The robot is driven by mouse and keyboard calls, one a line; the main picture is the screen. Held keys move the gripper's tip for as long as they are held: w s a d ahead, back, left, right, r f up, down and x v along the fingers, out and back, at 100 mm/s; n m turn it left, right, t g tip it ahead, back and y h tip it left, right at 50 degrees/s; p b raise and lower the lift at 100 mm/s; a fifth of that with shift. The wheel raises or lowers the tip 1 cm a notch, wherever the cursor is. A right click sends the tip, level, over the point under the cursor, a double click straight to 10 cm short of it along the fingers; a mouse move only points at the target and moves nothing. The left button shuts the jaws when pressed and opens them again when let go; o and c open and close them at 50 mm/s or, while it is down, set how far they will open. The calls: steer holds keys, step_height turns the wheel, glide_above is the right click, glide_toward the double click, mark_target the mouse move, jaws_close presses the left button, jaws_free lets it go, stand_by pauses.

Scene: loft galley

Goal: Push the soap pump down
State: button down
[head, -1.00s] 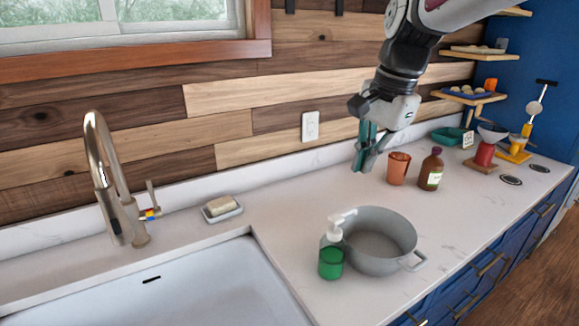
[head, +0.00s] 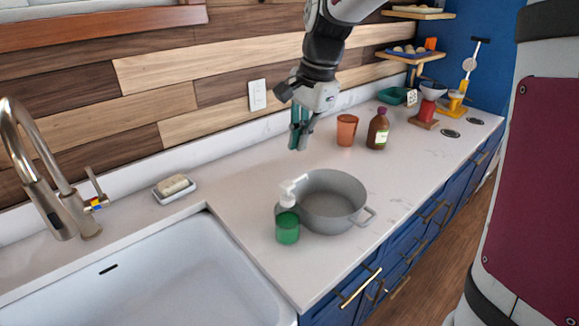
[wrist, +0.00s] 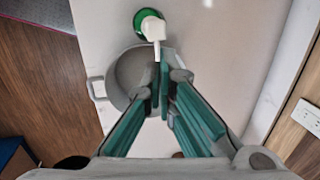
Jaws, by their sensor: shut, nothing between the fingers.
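The soap bottle (head: 287,227) is a green container with a white pump (head: 289,193) on top. It stands upright on the counter by the sink's right edge, close against the left side of a grey pot. In the wrist view the white pump head (wrist: 153,28) and green bottle (wrist: 139,19) show from above, just beyond the fingertips. My gripper (head: 300,146) is shut and empty. In the head view it points down, above the counter behind the pot, higher than the pump and apart from it. In the wrist view its fingertips (wrist: 163,72) overlap part of the pot.
The grey pot (head: 334,221) has a handle toward the counter's front edge. A copper cup (head: 346,130) and a brown bottle (head: 377,130) stand right of my gripper. The sink (head: 150,262), faucet (head: 40,175) and soap dish (head: 176,197) lie left.

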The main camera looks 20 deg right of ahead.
mark_target(294, 181)
steer(key=f, duration=0.3)
steer(key=w+f, duration=0.1)
steer(key=f, duration=0.2)
steer(key=a+f+p, duration=0.1)
steer(key=f, duration=0.2)
steer(key=shift+w, duration=0.2)
step_height(294, 181, down, 3)
steer(key=shift+r+b, duration=0.2)
steer(key=shift+b, duration=0.15)
steer(key=shift+s+r, duration=0.1)
steer(key=shift+r, duration=0.15)
step_height(294, 181, up, 14)
steer(key=s+d+p, duration=0.1)
steer(key=s, duration=0.1)
steer(key=shift+d+f, duration=0.25)
steer(key=shift+d, duration=0.05)
steer(key=shift+r+p, duration=0.1)
steer(key=shift+p, duration=0.3)
